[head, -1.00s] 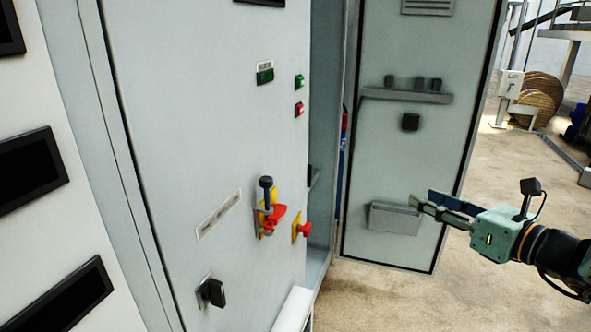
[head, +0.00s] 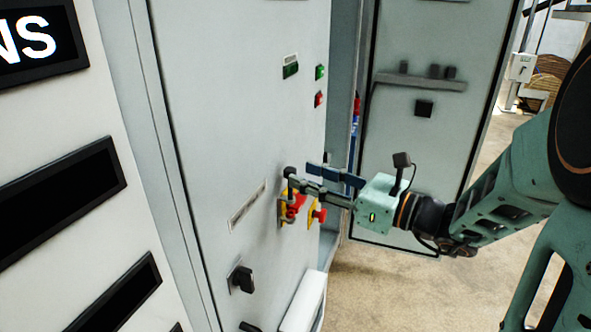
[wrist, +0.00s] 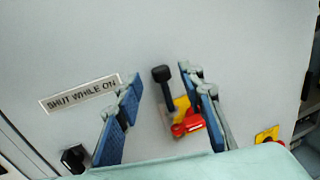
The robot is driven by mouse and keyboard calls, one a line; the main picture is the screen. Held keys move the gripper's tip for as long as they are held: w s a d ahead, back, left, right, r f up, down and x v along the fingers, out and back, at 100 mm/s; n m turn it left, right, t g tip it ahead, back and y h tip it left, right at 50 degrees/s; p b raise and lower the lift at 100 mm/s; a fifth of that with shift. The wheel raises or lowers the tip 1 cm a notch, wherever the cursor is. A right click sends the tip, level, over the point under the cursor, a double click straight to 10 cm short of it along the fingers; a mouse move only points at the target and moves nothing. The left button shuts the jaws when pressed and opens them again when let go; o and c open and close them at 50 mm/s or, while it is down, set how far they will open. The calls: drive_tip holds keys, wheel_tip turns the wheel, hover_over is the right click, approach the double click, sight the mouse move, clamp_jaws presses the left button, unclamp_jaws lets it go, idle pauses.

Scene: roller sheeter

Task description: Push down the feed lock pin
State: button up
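The pin (wrist: 162,77) has a black knob on a dark stem and stands upright on the cabinet front, beside a red lever (wrist: 188,124) on a yellow plate (wrist: 181,104). I take it to be the feed lock pin. My gripper (head: 301,175) is at the cabinet front, level with the knob. In the wrist view its two blue-padded fingers stand apart on either side of the pin, with nothing held between them. In the head view a finger partly covers the pin and lever. I cannot tell whether a finger touches the pin.
A red knob on a yellow plate (head: 317,215) sits just right of the lever. A black rotary handle (head: 242,279) is lower left. A "SHUT WHILE ON" label (wrist: 80,93) is left of the pin. An open cabinet door (head: 400,140) stands behind my gripper.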

sight(295, 172)
drive_tip(key=shift+x, duration=1.8)
clamp_jaws()
